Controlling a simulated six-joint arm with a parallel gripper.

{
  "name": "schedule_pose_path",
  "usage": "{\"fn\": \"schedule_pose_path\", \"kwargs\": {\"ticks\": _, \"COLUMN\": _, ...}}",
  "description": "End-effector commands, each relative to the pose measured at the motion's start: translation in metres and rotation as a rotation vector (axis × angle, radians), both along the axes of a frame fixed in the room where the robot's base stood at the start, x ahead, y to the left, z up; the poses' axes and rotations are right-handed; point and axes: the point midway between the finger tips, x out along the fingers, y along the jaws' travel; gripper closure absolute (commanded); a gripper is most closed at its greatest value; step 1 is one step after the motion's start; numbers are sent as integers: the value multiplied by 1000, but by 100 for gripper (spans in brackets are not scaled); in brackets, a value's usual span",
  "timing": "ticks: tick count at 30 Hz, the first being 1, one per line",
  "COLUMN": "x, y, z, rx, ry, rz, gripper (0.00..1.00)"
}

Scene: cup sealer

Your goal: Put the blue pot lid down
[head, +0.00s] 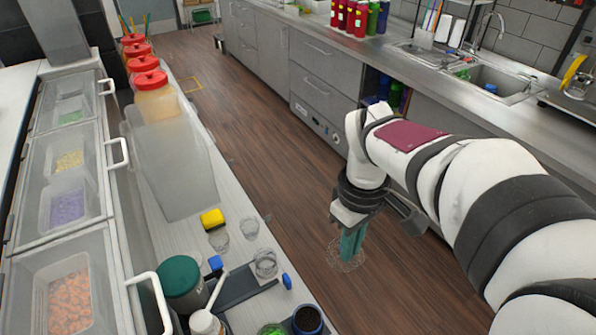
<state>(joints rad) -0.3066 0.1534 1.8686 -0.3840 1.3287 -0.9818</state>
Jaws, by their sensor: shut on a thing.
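My gripper (352,243), with teal fingers, points down over the floor side of the left counter, right of the counter edge. It is shut on a clear, round, thin-walled thing (346,262), which looks like the pot lid. The lid is see-through and its exact outline is hard to tell. A dark pot with a blue rim (308,320) stands at the bottom edge of the view, open at the top with dark contents. The lid is up and to the right of this pot in the picture, apart from it.
Clear round pieces (265,263) stand on the left counter, by a yellow block (212,219) and a dark tray (245,287). A teal-lidded container (181,275) and a pot with green contents (272,329) are near. A steel sink counter (440,105) lies across the wooden floor.

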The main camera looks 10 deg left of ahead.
Motion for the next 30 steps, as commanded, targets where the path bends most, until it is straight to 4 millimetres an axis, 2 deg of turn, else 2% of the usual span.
{"fn": "schedule_pose_path", "kwargs": {"ticks": 5, "x": -23, "y": 43, "z": -24, "rx": -2, "ry": 7, "rz": 398, "gripper": 100}}
{"fn": "schedule_pose_path", "kwargs": {"ticks": 11, "x": -64, "y": 93, "z": -56, "rx": 0, "ry": 12, "rz": 955, "gripper": 100}}
{"fn": "schedule_pose_path", "kwargs": {"ticks": 15, "x": -107, "y": 125, "z": -81, "rx": 4, "ry": 14, "rz": 1421, "gripper": 100}}
{"fn": "schedule_pose_path", "kwargs": {"ticks": 21, "x": -164, "y": 150, "z": -110, "rx": 8, "ry": 14, "rz": 1991, "gripper": 100}}
{"fn": "schedule_pose_path", "kwargs": {"ticks": 26, "x": -186, "y": 155, "z": -126, "rx": 10, "ry": 16, "rz": 2205, "gripper": 100}}
{"fn": "schedule_pose_path", "kwargs": {"ticks": 30, "x": -188, "y": 155, "z": -161, "rx": 10, "ry": 20, "rz": 2230, "gripper": 100}}
